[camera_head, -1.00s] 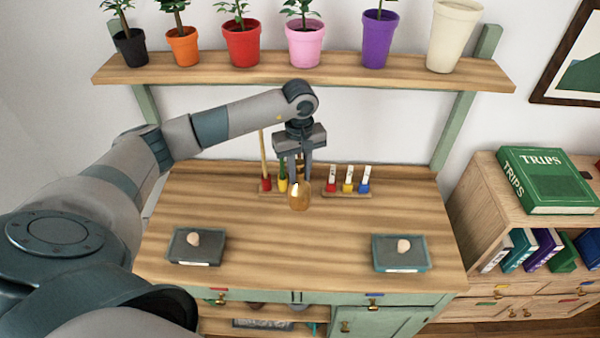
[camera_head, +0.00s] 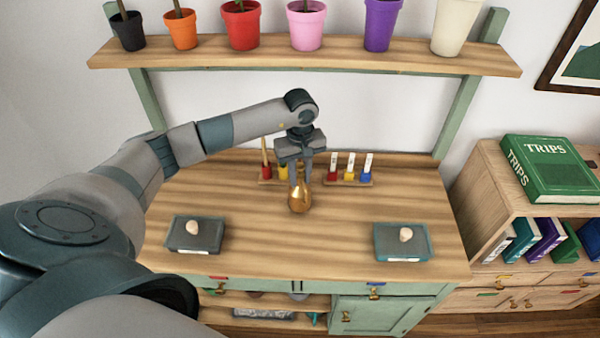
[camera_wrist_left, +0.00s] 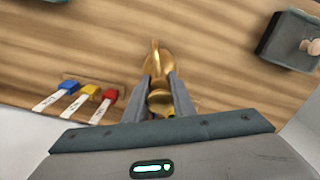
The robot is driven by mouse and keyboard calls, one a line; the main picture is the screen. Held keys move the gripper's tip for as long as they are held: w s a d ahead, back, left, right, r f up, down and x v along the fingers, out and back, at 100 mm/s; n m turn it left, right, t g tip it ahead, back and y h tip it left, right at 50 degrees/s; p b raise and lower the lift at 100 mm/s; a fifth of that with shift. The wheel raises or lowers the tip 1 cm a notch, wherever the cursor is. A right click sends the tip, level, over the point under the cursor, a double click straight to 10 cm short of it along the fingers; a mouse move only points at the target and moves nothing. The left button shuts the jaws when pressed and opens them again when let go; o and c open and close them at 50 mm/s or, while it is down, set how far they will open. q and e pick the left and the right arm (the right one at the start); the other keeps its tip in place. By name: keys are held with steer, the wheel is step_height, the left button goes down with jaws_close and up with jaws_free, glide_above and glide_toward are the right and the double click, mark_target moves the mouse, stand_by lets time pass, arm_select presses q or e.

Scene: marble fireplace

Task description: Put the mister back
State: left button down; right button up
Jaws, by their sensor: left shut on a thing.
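The mister (camera_head: 300,198) is a small gold bottle with a round body and a narrow neck. In the head view it hangs or stands at the middle of the wooden bench top (camera_head: 340,270); I cannot tell whether its base touches the wood. My left gripper (camera_head: 300,180) points down and is shut on its neck. In the left wrist view the mister (camera_wrist_left: 157,62) sits between the two fingers of the gripper (camera_wrist_left: 160,92). My right gripper is not in view.
Dark trays (camera_head: 180,247) and (camera_head: 390,256) sit left and right at the front. A shelf (camera_head: 330,60) with several pots hangs above. A bookcase (camera_head: 480,235) stands right.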

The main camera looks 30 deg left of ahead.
mark_target(300, 165)
arm_select(q)
steer(key=shift+f+b, duration=0.7)
steer(key=shift+b, duration=0.05)
stand_by(0.7)
steer(key=c, duration=1.4)
jaws_free()
steer(key=shift+r+b, duration=0.45)
steer(key=shift+r, duration=0.4)
step_height(300, 165, up, 5)
steer(key=shift+r+b, duration=0.1)
steer(key=shift+b, duration=0.95)
steer(key=shift+r, duration=0.35)
